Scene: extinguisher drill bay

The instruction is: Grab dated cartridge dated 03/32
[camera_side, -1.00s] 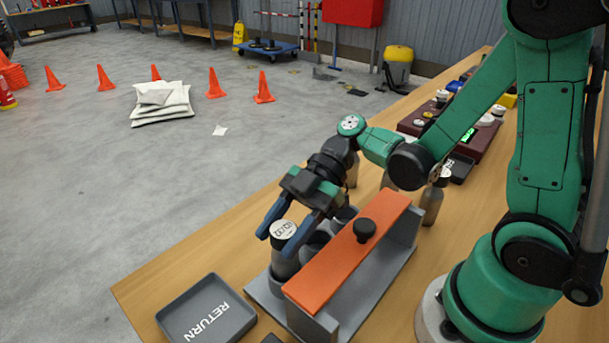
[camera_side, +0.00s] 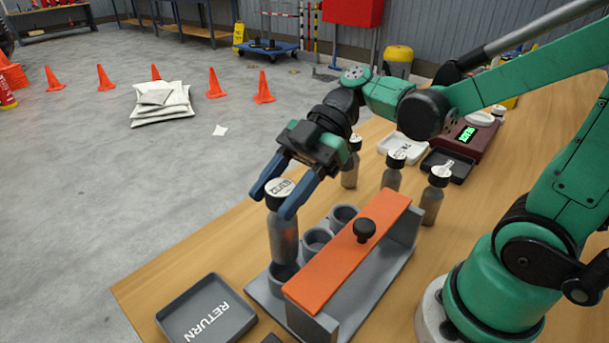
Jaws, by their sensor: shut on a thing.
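My gripper (camera_side: 282,194) is shut on a grey cartridge (camera_side: 283,240) by its black-sided cap with a white label. The label's print is too small to read surely. The cartridge hangs upright over the nearest cup of a grey rack (camera_side: 258,287); I cannot tell whether its bottom is still inside the cup. The other two cups (camera_side: 317,238) look empty. Three more capped cartridges stand behind the rack: one at left (camera_side: 349,172), one in the middle (camera_side: 392,176), and one at right (camera_side: 432,202). Their labels are not readable.
An orange bar with a black knob (camera_side: 365,230) spans the rack beside the cups. A grey RETURN tray (camera_side: 246,326) sits at the front left. A white tray (camera_side: 388,143), a black tray (camera_side: 460,177) and a maroon device with a green display (camera_side: 482,141) stand behind.

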